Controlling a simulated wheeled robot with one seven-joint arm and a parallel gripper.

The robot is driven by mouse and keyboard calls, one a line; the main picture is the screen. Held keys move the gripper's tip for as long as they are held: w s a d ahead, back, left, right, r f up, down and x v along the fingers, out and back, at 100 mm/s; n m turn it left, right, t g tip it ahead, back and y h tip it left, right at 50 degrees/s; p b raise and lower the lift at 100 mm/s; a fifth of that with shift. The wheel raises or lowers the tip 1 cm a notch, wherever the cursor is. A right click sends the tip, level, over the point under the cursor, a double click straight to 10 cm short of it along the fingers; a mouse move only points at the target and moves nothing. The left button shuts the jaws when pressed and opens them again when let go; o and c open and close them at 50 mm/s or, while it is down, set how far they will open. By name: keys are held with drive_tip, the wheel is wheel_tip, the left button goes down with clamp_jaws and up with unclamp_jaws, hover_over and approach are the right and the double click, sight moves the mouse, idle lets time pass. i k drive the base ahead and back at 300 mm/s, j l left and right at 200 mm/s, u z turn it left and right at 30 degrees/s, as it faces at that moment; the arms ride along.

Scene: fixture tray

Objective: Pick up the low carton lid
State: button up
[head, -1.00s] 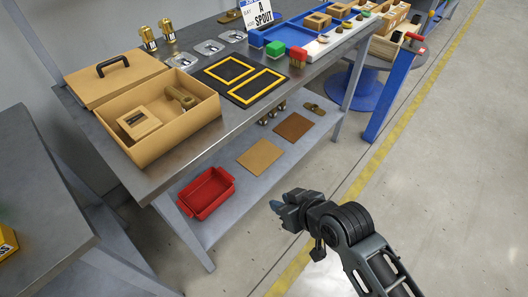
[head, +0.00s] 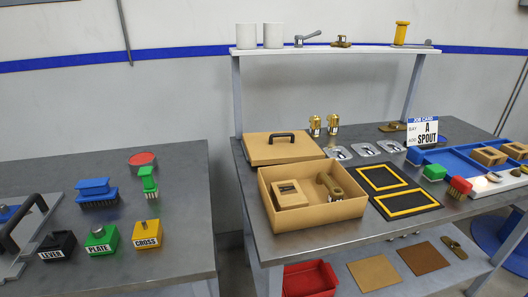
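The low carton lid (head: 262,150) is a flat tan square with a dark arched handle (head: 282,138) on top. In the head view it lies on the grey workbench, just behind the open carton (head: 284,221). The carton holds a small tan box-like block (head: 289,193) on its left and a brass fitting (head: 329,186) on its right. I cannot tell whether the lid touches the carton's back wall. My gripper is outside the current view.
Two brass fittings (head: 324,125) stand right of the lid, near clear plates (head: 363,148). A yellow-framed black mat (head: 399,190) lies right of the carton. A shelf (head: 337,50) spans above the bench's back. A separate table (head: 188,190) stands left, across a gap.

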sight(270, 147)
drive_tip(key=i+l+u, duration=0.15)
drive_tip(key=u, duration=0.25)
drive_tip(key=i+l+u, duration=0.2)
drive_tip(key=u, duration=0.2)
drive_tip(key=i, duration=0.1)
